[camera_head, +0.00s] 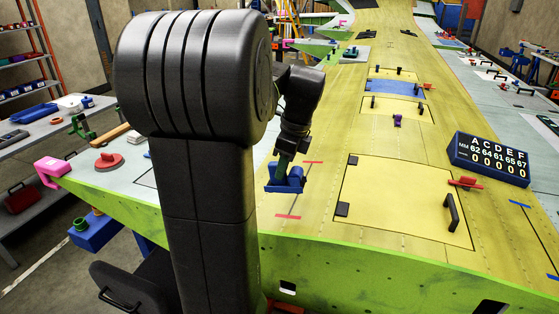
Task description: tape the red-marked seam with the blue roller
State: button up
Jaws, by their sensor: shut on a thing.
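The blue roller (291,183) is at the end of my arm, low over the yellow-green wing skin (320,195). My gripper (284,164) points down and is shut on the roller; its fingers are small and partly hidden by the roller. One short red mark (315,162) lies on the skin above and right of the roller in the picture. A second red mark (288,217) lies below it, nearer the wing's front edge. The roller is between the two marks, a little left of the upper one. I cannot tell whether it touches the skin.
A yellow panel with a black handle (451,213) lies to the right, with a red clamp (465,182) at its edge. A dark blue counter display (489,158) stands beyond it. My arm's large dark links hide part of the left side. A red disc tool (108,161) lies left.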

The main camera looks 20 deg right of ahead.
aim_at(288, 190)
jog(key=shift+s+d+f+b, duration=0.1)
jog(key=shift+d+f+b, duration=0.05)
jog(key=shift+f+b, duration=0.75)
jog(key=shift+s+d+f+b, duration=0.1)
jog(key=shift+s+f+b, duration=0.05)
jog(key=shift+f+b, duration=0.75)
jog(key=shift+s+d+f+b, duration=0.1)
jog(key=shift+d+f+b, duration=0.05)
jog(key=shift+f+b, duration=0.7)
jog(key=shift+f, duration=0.1)
jog(key=shift+s+d+f+b, duration=0.1)
jog(key=shift+f+b, duration=0.2)
jog(key=shift+f, duration=0.65)
